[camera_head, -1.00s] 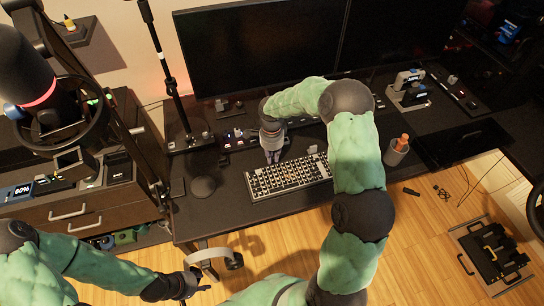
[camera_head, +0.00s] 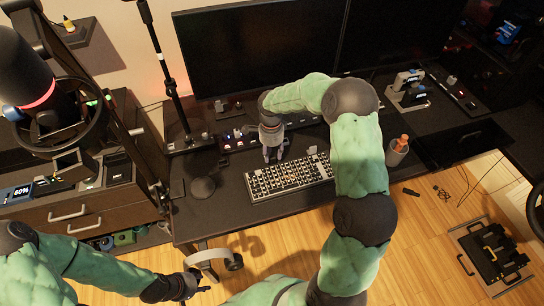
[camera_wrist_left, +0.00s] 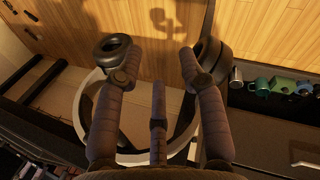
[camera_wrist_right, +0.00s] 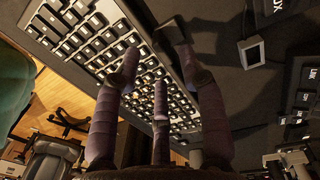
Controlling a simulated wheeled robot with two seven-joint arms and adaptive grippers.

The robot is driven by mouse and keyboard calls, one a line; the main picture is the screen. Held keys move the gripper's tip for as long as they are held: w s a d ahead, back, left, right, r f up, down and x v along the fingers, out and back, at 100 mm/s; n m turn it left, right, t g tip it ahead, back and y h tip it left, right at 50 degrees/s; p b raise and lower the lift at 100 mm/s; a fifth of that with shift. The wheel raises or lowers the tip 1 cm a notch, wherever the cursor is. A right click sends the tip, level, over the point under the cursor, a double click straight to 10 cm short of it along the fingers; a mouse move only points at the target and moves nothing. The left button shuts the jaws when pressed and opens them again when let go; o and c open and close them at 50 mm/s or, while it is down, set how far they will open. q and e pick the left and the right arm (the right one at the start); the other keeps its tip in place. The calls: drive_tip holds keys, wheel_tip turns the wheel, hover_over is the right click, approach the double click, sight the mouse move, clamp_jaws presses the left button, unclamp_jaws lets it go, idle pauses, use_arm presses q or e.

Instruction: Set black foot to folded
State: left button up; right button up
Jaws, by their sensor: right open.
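A grey-white keyboard (camera_head: 290,178) with dark and light keys lies on the black desk. My right gripper (camera_head: 273,158) points down at the keyboard's far left edge. In the right wrist view its fingers (camera_wrist_right: 150,62) are apart in front of the keys (camera_wrist_right: 90,42), with a dark block at the right fingertip, by the keyboard's edge. I cannot tell whether this block is the black foot or part of the finger. No black foot is clearly visible elsewhere. My left gripper (camera_head: 192,285) is open near the headphones (camera_wrist_left: 85,100), away from the keyboard.
A small grey frame-like object (camera_wrist_right: 251,52) is beside the right fingers. A round dark disc (camera_head: 203,188) is left of the keyboard. A cup with an orange item (camera_head: 397,152) stands to the right. Monitors (camera_head: 260,50) stand behind. The desk's front strip is mostly clear.

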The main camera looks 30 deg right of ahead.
wheel_tip(320, 180, up, 10)
drive_tip(key=shift+w+f, duration=0.2)
idle(0.5)
